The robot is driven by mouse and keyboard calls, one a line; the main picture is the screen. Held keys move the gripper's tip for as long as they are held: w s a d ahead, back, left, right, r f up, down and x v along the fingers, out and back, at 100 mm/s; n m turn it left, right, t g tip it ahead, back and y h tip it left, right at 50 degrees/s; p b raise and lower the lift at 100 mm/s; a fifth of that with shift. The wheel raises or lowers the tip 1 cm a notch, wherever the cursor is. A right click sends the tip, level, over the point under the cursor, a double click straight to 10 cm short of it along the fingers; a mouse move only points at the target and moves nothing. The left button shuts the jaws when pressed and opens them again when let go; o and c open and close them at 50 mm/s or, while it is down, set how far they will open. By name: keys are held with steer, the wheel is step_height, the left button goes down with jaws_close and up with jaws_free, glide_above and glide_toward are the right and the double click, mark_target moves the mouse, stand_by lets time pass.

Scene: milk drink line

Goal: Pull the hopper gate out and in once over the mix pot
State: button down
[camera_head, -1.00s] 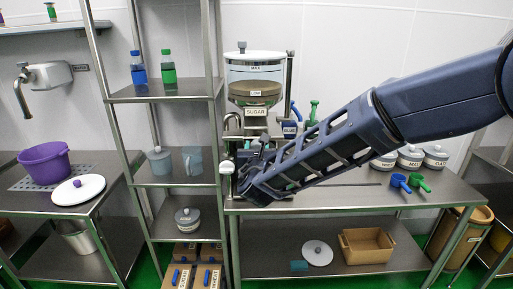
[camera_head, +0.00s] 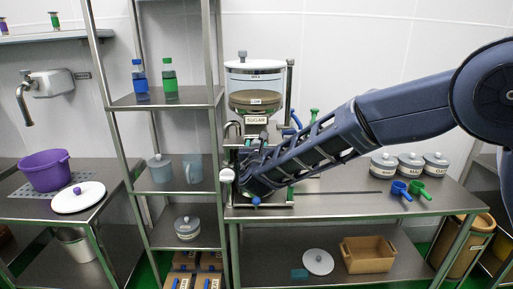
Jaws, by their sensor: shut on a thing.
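The clear sugar hopper (camera_head: 254,79), with MAX, LOW and SUGAR labels and brown contents near the LOW mark, stands at the left end of the middle bench. My gripper (camera_head: 243,174) is low at the front of the hopper stand, below the SUGAR label. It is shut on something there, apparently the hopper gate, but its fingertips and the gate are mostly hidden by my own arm. I cannot make out a mix pot under the outlet; my gripper and forearm cover that spot.
A steel rack (camera_head: 165,101) stands close on the left of the hopper. Lidded canisters (camera_head: 410,166), a blue scoop (camera_head: 401,190) and a green scoop (camera_head: 420,188) are on the right of the bench (camera_head: 345,205). A purple pot (camera_head: 45,171) stands on the far-left bench.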

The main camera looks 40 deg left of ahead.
steer(key=c, duration=0.9)
jaws_free()
steer(key=shift+w+a, duration=0.1)
steer(key=shift+w, duration=0.05)
steer(key=v, duration=1.1)
